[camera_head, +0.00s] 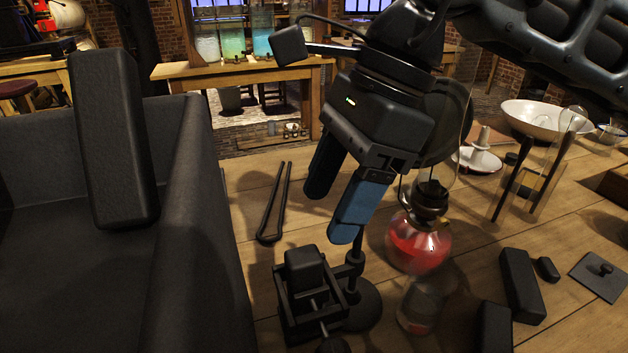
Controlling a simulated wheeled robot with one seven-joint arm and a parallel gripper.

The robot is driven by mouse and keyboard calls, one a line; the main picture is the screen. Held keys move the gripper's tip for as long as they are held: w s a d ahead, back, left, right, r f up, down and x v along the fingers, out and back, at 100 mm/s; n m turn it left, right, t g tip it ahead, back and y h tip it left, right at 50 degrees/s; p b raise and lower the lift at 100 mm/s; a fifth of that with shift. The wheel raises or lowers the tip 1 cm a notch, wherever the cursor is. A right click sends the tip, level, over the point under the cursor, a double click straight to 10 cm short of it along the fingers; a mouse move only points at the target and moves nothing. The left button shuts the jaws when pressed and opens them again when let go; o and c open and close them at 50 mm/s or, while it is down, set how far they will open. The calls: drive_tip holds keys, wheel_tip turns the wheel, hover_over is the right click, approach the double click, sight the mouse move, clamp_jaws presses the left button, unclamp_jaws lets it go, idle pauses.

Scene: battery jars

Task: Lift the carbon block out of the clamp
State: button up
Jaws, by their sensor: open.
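The clamp (333,314) is a dark frame with a screw, standing at the front of the wooden table, near the bottom middle of the head view. The carbon block (304,268) is a dark, square-topped block sitting inside the clamp frame, with its top sticking out above it. Its lower part is hidden by the frame. My gripper (336,212) has blue-padded fingers that are apart and empty. It hangs above and slightly behind the clamp, not touching the block.
A lamp with red liquid (420,240) stands close to the right of my gripper. Black tongs (275,205) lie left. Loose dark blocks (522,285) lie at the right. A large black trough (185,200) fills the left side. A white bowl (545,117) sits far right.

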sight(305, 257)
drive_tip(key=shift+x, duration=3.5)
drive_tip(key=shift+s+a, duration=0.1)
drive_tip(key=shift+c, duration=0.5)
drive_tip(key=shift+r, duration=0.1)
clamp_jaws()
drive_tip(key=shift+b, duration=0.45)
drive_tip(key=shift+s, duration=0.15)
wheel_tip(305, 257, up, 12)
drive_tip(key=p, duration=0.4)
drive_tip(key=shift+p, duration=0.4)
